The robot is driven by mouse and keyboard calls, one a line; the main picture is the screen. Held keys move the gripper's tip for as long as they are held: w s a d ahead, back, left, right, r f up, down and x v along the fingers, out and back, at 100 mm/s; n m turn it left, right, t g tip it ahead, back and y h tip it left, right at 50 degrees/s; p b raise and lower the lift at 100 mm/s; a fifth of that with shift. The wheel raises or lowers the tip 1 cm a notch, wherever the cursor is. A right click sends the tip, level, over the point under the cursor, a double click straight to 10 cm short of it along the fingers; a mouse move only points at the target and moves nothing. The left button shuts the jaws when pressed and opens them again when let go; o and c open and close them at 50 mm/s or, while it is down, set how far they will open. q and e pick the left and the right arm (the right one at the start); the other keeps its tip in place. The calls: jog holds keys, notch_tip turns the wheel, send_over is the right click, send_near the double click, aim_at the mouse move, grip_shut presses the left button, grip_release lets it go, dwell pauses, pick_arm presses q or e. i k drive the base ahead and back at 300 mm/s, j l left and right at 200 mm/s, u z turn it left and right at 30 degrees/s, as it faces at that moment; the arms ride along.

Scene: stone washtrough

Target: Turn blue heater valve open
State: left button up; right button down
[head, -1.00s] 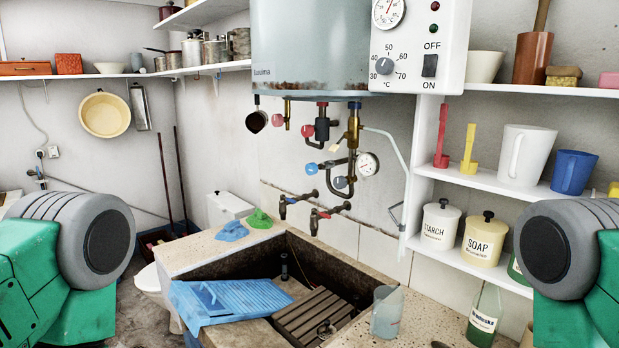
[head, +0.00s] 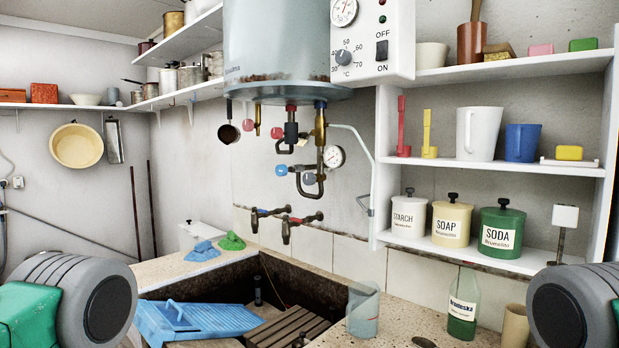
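The water heater (head: 275,45) hangs on the back wall with pipes under it. A small round blue valve knob (head: 281,170) sits on the pipework below it, left of a pressure gauge (head: 333,157). Red round knobs (head: 277,132) are on the pipes above. Which way the blue valve is set cannot be told. Lower, a wall tap with a blue handle (head: 263,211) and one with a red handle (head: 300,220) stick out over the trough. Only parts of my arms show at the lower left and right edges; neither gripper is in view, and nothing of mine touches the valve.
The stone trough (head: 150,270) stands below the taps, with a blue washboard (head: 195,320) across its front left. A clear beaker (head: 363,310) stands on its right rim. White shelves (head: 450,170) with jars and cups are at right. A heater control box (head: 372,40) hangs beside the tank.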

aim_at(281, 170)
jog(key=i+j+z, duration=0.15)
jog(key=j+z, duration=0.35)
jog(key=i+j+z, duration=0.1)
jog(key=j+z, duration=0.25)
jog(key=z, duration=0.15)
